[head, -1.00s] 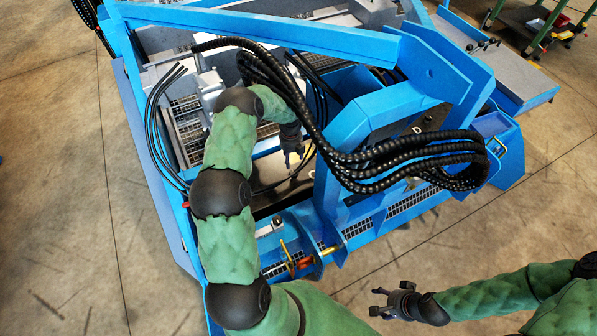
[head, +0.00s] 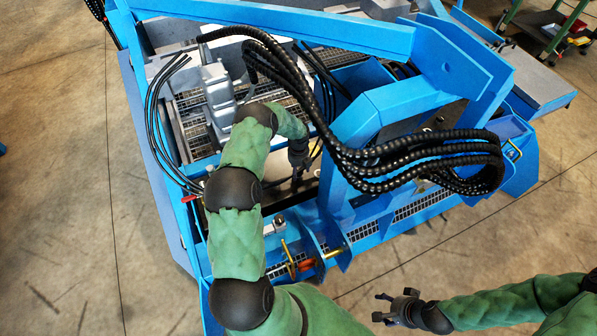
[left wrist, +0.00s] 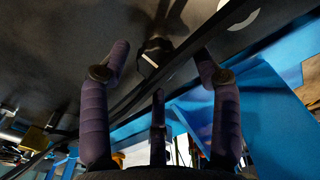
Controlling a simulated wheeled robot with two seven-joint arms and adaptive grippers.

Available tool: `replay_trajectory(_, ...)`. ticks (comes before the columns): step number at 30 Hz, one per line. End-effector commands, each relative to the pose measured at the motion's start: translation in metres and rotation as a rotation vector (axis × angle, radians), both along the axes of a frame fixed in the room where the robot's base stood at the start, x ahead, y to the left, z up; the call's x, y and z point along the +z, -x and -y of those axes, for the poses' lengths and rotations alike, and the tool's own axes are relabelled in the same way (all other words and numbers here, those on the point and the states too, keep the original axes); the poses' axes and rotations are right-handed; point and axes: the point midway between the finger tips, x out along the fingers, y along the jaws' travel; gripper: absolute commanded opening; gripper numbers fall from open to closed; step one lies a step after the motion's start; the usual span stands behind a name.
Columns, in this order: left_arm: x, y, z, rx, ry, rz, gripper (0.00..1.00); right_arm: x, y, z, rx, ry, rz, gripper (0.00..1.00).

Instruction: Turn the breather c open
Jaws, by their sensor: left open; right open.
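In the left wrist view a small black knob with a pale mark (left wrist: 155,52) sits on a dark panel (left wrist: 60,45). It may be the breather c, but no letter is readable. My left gripper (left wrist: 155,85) is open, its purple fingers on both sides below the knob and a third finger between them. Nothing is held, and I cannot tell whether any finger touches the knob. In the head view my left gripper (head: 297,182) reaches down into the blue machine frame (head: 335,205), and the knob cannot be made out there. My right gripper (head: 382,308) is open and empty above the floor.
Black corrugated hoses (head: 400,165) loop beside and above my left gripper. A blue beam (head: 270,30) crosses the back of the machine. A yellow handle (head: 288,258) and a red part stand at the front edge. The floor around my right gripper is clear.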

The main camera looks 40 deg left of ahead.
Motion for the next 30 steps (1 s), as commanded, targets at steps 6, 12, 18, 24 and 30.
replay_trajectory(6, -0.0061, 0.0002, -0.0003, 0.0, 0.0, 0.0, 0.63, -0.0018, 0.0, 0.0, 0.0, 0.0, 0.0, 0.63)
replay_trajectory(12, -0.0058, 0.0002, -0.0002, 0.0, 0.0, 0.0, 0.58, -0.0016, 0.0, 0.0, 0.0, 0.0, 0.0, 0.63)
replay_trajectory(18, -0.006, 0.0005, 0.0002, 0.0, 0.0, -0.001, 0.08, -0.0016, 0.0, 0.0, 0.0, 0.0, 0.0, 0.63)
replay_trajectory(24, -0.0068, 0.0013, 0.0014, 0.002, 0.002, -0.003, 0.08, -0.0018, 0.0, 0.0, 0.0, 0.0, 0.0, 0.63)
replay_trajectory(30, -0.0079, 0.0019, 0.0026, 0.041, 0.004, -0.006, 0.08, -0.0037, -0.0001, 0.0, 0.0, 0.0, 0.0, 0.63)
